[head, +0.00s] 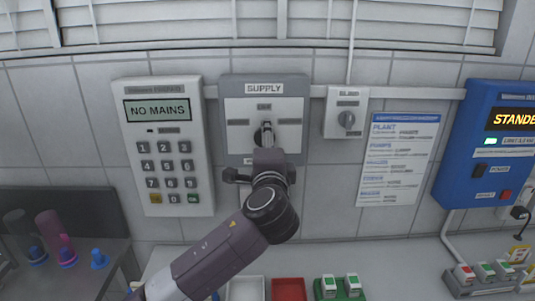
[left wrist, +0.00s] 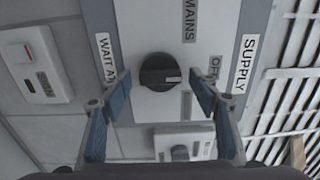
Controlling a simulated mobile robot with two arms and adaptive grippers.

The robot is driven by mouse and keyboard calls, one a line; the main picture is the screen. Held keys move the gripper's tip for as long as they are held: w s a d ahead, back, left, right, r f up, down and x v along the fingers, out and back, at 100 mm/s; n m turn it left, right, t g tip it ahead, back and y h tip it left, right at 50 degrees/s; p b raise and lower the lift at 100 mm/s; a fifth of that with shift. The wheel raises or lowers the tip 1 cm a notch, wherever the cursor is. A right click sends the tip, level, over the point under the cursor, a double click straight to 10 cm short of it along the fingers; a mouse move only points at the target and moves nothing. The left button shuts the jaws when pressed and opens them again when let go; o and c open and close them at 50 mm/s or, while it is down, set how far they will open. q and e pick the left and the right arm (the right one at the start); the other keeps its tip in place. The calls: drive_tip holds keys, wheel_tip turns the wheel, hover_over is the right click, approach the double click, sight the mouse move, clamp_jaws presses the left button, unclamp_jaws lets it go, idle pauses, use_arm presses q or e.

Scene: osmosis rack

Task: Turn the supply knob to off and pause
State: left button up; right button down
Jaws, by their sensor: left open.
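The supply panel (head: 293,107) is a grey and white plate on the tiled wall, with SUPPLY at its top. Its round black knob (left wrist: 160,72) shows in the left wrist view; in the head view my gripper mostly hides it. The knob's white pointer mark faces the side with the OFF label (left wrist: 213,68), which is partly hidden by a finger. A MAINS label (left wrist: 188,22) is at one side, and a "WAIT A..." label lies opposite SUPPLY. My left gripper (left wrist: 160,80) is open, its blue fingertips on either side of the knob with visible gaps. My right gripper is not in view.
A keypad (head: 180,185) reading NO MAINS is left of the panel. A smaller switch box (head: 347,123), a notice sheet (head: 398,160) and a blue unit (head: 470,180) are to the right. Trays and small items stand on the bench below.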

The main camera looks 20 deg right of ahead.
use_arm(q)
drive_tip(key=v, duration=1.1)
drive_tip(key=shift+s, duration=0.2)
